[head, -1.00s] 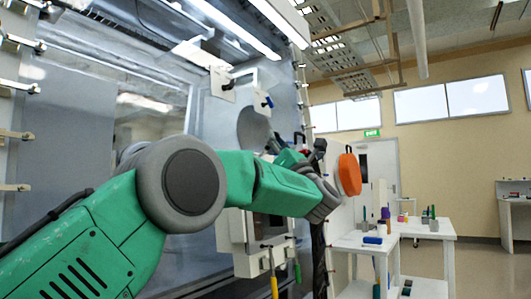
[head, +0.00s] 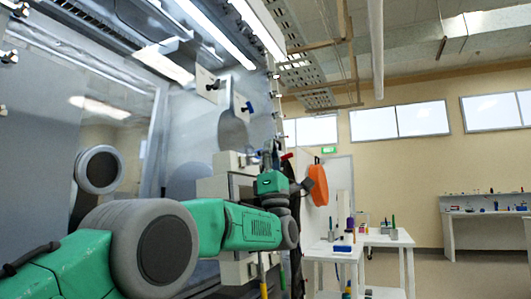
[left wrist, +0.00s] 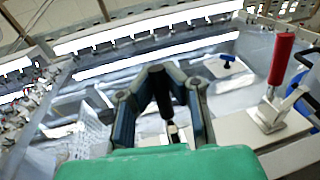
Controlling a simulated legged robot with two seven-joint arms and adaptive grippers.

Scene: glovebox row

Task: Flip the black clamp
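The black clamp's handle (left wrist: 162,92) stands between the two fingers of my left gripper (left wrist: 165,72) in the left wrist view. The fingertips are close on either side of it, but I cannot tell whether they touch it. In the head view my left gripper (head: 268,154) is small, at the end of the green arm by the glovebox front, and the clamp cannot be made out there. My right gripper is not in view.
A red-handled clamp (left wrist: 282,60) and a blue knob (left wrist: 228,60) are nearby in the left wrist view. In the head view an orange disc (head: 317,185) hangs beyond the arm. White tables (head: 383,240) with small items stand to the right; the floor (head: 470,272) there is clear.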

